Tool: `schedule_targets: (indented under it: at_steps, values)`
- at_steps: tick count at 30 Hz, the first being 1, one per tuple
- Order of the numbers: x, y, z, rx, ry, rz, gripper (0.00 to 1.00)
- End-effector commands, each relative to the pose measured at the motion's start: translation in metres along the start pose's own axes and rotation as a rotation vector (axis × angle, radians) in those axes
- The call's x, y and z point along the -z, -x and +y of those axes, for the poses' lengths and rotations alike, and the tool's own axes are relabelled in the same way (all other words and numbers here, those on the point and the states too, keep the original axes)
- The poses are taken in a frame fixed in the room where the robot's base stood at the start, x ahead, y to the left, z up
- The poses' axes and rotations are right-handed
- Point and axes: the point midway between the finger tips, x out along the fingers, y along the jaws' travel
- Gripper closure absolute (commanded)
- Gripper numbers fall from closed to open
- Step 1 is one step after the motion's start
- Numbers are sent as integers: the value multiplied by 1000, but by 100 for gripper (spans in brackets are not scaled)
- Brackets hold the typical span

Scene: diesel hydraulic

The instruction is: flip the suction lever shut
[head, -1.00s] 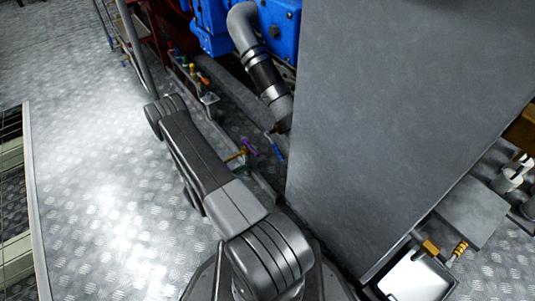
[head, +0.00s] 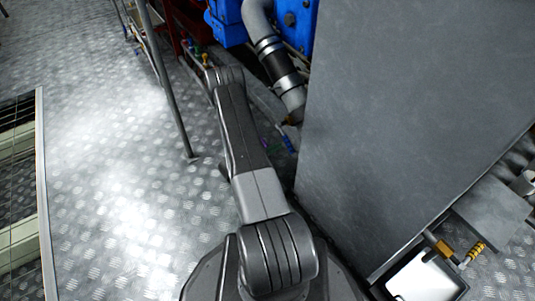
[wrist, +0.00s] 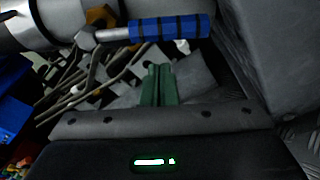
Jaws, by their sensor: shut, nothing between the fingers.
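A lever with a blue, black-banded handle (wrist: 168,27) lies across the upper part of the wrist view, its left end at a metal nut beside a brass-coloured fitting. I take it for the suction lever. A small blue handle (head: 288,143), probably the same one, shows beside the grey cabinet in the head view. My gripper (wrist: 158,70) shows as two green fingers, shut together and empty. Its tips appear just below the blue handle in the picture, with a visible gap; depth is unclear.
A large grey cabinet (head: 410,120) stands close on the right. A grey pipe with a black sleeve (head: 278,66) comes down from the blue engine (head: 228,22). An upright metal post (head: 168,80) stands left of my arm. Open tread-plate floor (head: 110,190) lies at left.

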Motion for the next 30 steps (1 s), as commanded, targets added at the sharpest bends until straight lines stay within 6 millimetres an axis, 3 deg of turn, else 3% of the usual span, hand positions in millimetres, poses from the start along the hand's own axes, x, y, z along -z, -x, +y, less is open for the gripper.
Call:
schedule_targets:
  at_steps: [6, 20, 30]
  values:
    - [-15, -4, -1, 1, 1, 0, 100]
    - [-18, -3, -1, 1, 9, 0, 100]
    - [-26, 5, -10, 20, 127, 0, 100]
